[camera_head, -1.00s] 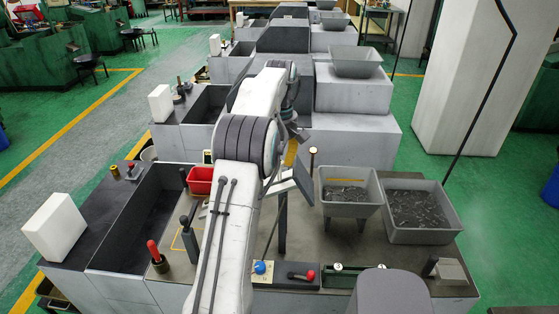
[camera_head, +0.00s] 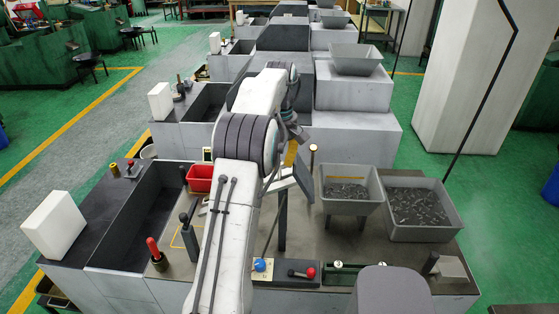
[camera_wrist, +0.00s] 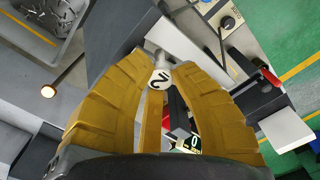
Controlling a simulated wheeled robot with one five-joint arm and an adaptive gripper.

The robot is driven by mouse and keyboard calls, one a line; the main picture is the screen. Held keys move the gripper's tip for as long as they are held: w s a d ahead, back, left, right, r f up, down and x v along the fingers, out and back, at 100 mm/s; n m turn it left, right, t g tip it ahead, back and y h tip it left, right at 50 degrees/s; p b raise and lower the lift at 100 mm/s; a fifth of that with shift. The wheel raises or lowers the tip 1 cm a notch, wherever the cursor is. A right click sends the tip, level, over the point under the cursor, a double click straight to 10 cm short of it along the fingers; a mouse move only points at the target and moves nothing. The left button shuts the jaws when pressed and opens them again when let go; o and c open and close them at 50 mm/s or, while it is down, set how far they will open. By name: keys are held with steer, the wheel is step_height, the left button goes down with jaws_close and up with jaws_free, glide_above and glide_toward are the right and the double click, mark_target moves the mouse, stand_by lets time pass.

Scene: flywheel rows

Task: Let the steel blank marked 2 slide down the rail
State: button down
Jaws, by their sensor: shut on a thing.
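In the wrist view, the steel blank marked 2 (camera_wrist: 158,78) sits between the tips of my yellow gripper fingers (camera_wrist: 158,68), its white numbered face toward the camera. My gripper is shut on it. In the head view, my gripper (camera_head: 291,153) shows only as a bit of yellow behind my arm, and the blank is hidden. A slanted grey plate on a dark post (camera_head: 282,222) stands just below my gripper; it may be part of the rail. I cannot make out the rail's full run or whether the blank touches it.
Two grey bins of metal pieces, a raised one (camera_head: 347,203) and a lower one (camera_head: 422,222), stand to the right. A red tray (camera_head: 200,178), a dark trough (camera_head: 145,215) and a red-handled lever (camera_head: 154,250) are to the left. A blue knob (camera_head: 260,265) is in front.

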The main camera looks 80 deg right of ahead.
mark_target(280, 162)
steer(key=shift+f+b, duration=0.45)
steer(key=shift+f, duration=0.45)
stand_by(0.5)
steer(key=c, duration=1.1)
jaws_free()
steer(key=shift+w, duration=0.1)
steer(key=shift+r, duration=0.1)
steer(key=shift+d+r+p, duration=0.2)
steer(key=shift+r+p, duration=0.25)
steer(key=shift+r, duration=0.35)
steer(key=shift+d+r+p, duration=0.15)
steer(key=shift+r+p, duration=0.25)
steer(key=shift+r, duration=0.4)
steer(key=shift+s+a+r, duration=0.2)
steer(key=shift+a+r, duration=0.05)
steer(key=shift+r, duration=0.15)
steer(key=shift+s+a+r, duration=0.2)
steer(key=shift+r, duration=0.2)
steer(key=shift+w+d+r, duration=0.2)
steer(key=shift+d+r, duration=0.05)
steer(key=shift+r, duration=0.25)
steer(key=shift+a+r, duration=0.15)
steer(key=shift+r, duration=0.35)
